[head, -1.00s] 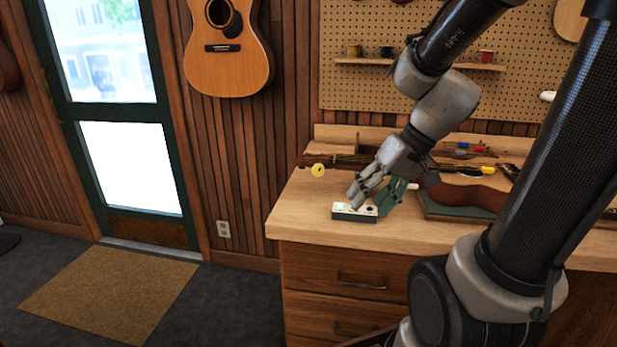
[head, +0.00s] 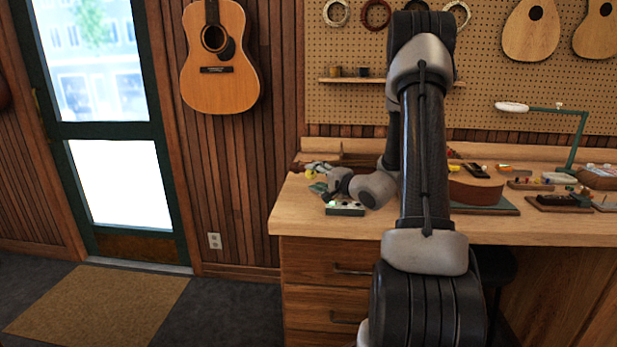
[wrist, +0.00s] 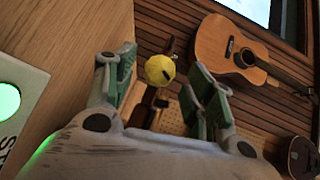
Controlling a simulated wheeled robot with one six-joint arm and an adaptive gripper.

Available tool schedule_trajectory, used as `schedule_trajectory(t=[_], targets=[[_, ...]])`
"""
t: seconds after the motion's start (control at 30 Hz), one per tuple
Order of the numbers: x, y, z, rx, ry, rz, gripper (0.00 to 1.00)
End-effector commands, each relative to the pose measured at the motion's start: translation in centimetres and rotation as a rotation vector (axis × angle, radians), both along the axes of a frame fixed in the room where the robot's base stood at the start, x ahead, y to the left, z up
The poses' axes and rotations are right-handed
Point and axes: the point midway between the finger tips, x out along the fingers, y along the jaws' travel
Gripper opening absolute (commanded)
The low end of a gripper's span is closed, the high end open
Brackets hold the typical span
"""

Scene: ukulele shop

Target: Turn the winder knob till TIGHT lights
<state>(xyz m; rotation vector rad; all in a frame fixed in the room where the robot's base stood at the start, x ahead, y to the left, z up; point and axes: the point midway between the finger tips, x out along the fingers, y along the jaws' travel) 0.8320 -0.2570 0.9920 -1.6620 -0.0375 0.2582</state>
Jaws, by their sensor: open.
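The yellow winder knob (wrist: 160,70), with a dark mark on its face, shows between my two fingers in the wrist view. In the head view the knob (head: 311,174) is at the bench's left end, partly hidden by my gripper (head: 317,180). My gripper is open, its fingers spread on either side of the knob in the wrist picture; I cannot tell whether they touch it. A small indicator box (head: 345,209) stands on the bench with a green light lit. The lit lamp (wrist: 7,100) also shows in the wrist view, by cut-off lettering; TIGHT cannot be read.
The wooden bench (head: 300,217) has a guitar body (head: 476,191) on a green mat to the right. A desk lamp (head: 512,107) and small parts stand farther right. A guitar (head: 222,70) hangs on the wall left of the bench.

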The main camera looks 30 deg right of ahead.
Motion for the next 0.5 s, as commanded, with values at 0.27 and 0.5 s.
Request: schedule_trajectory(t=[0.27,0.5], targets=[[3.2,0.7,-0.5,0.001,0.0,0.001,0.54],[3.4,0.7,-0.5,0.002,0.001,0.001,0.54]])
